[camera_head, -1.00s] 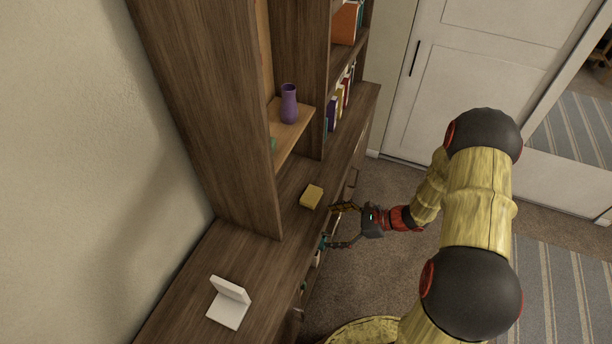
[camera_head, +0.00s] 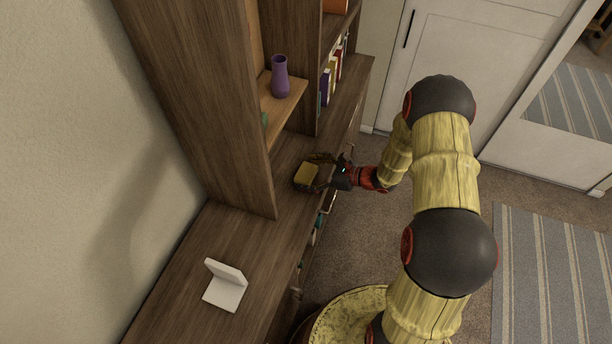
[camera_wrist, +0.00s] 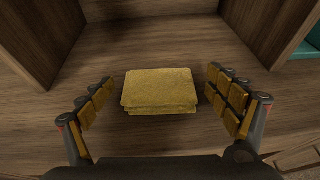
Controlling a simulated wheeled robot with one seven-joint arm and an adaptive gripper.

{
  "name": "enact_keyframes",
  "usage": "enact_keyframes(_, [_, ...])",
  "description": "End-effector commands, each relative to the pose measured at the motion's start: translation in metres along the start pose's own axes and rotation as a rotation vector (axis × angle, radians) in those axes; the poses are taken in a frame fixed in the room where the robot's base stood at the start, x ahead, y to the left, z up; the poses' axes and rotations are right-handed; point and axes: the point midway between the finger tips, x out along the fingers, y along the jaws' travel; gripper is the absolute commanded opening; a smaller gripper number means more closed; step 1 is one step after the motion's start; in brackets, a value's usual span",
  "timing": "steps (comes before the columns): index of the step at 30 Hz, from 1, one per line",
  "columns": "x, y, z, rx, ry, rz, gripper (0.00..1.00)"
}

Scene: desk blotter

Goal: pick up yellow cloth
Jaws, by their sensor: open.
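The yellow cloth (camera_head: 306,174) is a small folded stack lying flat on the wooden desk top (camera_head: 215,245). In the wrist view the cloth (camera_wrist: 160,90) sits in the middle, between the two fingers. My gripper (camera_head: 313,174) is open, with one finger on each side of the cloth. In the wrist view my gripper (camera_wrist: 165,103) shows a gap between each finger and the cloth, the right one narrower. Its fingers are low, near the desk surface. In the head view the fingers partly cover the cloth's edges.
A purple vase (camera_head: 280,77) stands on a small shelf above the desk, left of several books (camera_head: 333,75). A white folded stand (camera_head: 225,285) is at the desk's near end. The desk between stand and cloth is clear.

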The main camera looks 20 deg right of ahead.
Motion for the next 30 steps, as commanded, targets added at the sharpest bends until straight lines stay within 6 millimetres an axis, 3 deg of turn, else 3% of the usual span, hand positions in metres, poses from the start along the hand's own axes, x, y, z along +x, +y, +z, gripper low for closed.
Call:
enact_keyframes(8, [0.0025, -0.0001, 0.0004, 0.0, 0.0, 0.0, 0.89])
enact_keyframes(30, [0.0024, 0.0, 0.0003, 0.0, 0.0, 0.0, 0.47])
